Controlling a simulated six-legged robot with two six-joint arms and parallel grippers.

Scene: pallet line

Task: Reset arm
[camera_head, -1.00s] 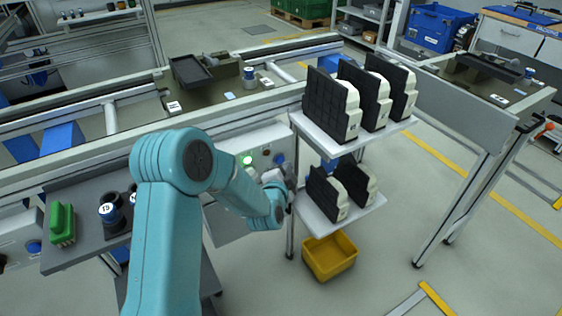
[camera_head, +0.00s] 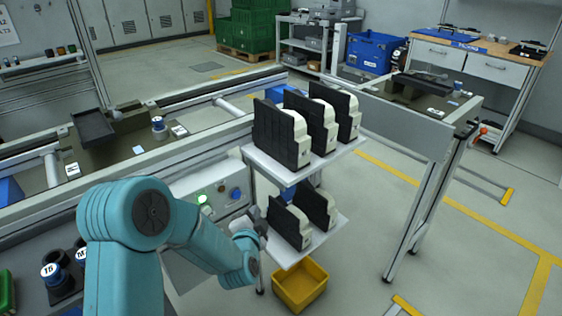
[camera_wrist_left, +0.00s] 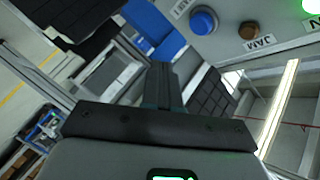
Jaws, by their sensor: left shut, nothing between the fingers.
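My left arm reaches in from the lower left in the head view. Its gripper (camera_head: 263,222) is beside the left edge of the lower shelf, partly hidden by the wrist and close to the black-and-white parts. In the left wrist view the dark fingers (camera_wrist_left: 164,84) are together with nothing between them. The control box (camera_head: 212,192) with its lit green button is behind the arm. Its blue button (camera_wrist_left: 204,21) shows at the top of the wrist view. My right gripper is in neither view.
A two-level rack (camera_head: 350,147) holds several black-and-white parts. A yellow bin (camera_head: 299,287) stands on the floor beneath. The conveyor frame (camera_head: 105,192) runs behind my arm. A dark side shelf (camera_head: 35,290) holds round parts. Open floor (camera_head: 450,275) lies at right.

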